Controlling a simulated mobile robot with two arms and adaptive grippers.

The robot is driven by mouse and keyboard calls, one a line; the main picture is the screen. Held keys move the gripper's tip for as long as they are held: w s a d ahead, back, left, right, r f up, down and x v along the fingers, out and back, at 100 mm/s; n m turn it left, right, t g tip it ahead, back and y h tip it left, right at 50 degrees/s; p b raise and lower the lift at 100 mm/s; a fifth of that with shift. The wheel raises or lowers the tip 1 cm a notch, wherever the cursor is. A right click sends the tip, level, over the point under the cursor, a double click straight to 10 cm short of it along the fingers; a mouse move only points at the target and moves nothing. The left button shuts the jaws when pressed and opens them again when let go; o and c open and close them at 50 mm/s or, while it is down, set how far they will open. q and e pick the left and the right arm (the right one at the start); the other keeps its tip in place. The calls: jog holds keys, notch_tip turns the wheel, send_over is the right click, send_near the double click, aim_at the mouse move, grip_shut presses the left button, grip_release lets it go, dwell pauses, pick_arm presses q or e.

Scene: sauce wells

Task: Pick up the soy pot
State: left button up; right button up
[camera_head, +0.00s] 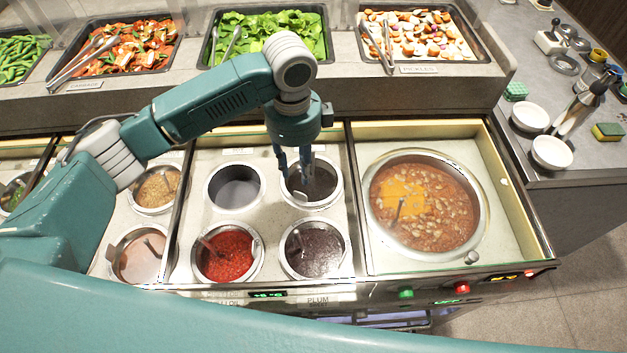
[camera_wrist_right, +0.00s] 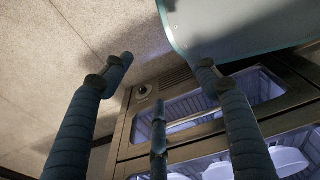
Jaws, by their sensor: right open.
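Four steel pots sit in the middle well. The back right pot (camera_head: 322,188) holds dark liquid, and the back left pot (camera_head: 235,188) also holds a dark, smooth liquid. The label behind the back pots is too small to read, so I cannot tell which is the soy pot. My left gripper (camera_head: 294,172) points down at the left side of the back right pot, its fingers apart. I cannot tell whether they touch the rim. My right gripper (camera_wrist_right: 165,64) shows in the right wrist view, open and empty, low in front of the counter.
The front pots hold red chili oil (camera_head: 225,256) and plum sauce (camera_head: 315,250). A large stew pot (camera_head: 480,215) stands in the right well. Food trays line the back shelf. Glass-fronted cabinet doors (camera_wrist_right: 190,105) are close to my right gripper. White bowls (camera_head: 551,152) stand far right.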

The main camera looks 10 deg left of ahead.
aim_at(300, 193)
pick_arm(q)
jog(key=f, duration=0.3)
jog(key=f+p, duration=0.1)
jog(key=shift+s+a+f, duration=0.1)
jog(key=shift+s+f, duration=0.2)
jog(key=shift+f, duration=0.3)
notch_tip(300, 193, down, 4)
jog(key=shift+w+f+p, duration=0.1)
jog(key=shift+f+p, duration=0.05)
jog(key=shift+p, duration=0.75)
jog(key=shift+f, duration=0.25)
jog(key=shift+c, duration=0.7)
grip_shut()
jog(key=shift+w, duration=0.2)
pick_arm(e)
jog(key=s+r, duration=0.2)
jog(key=s, duration=0.1)
jog(key=shift+a+r, duration=0.2)
jog(key=shift+r, duration=0.05)
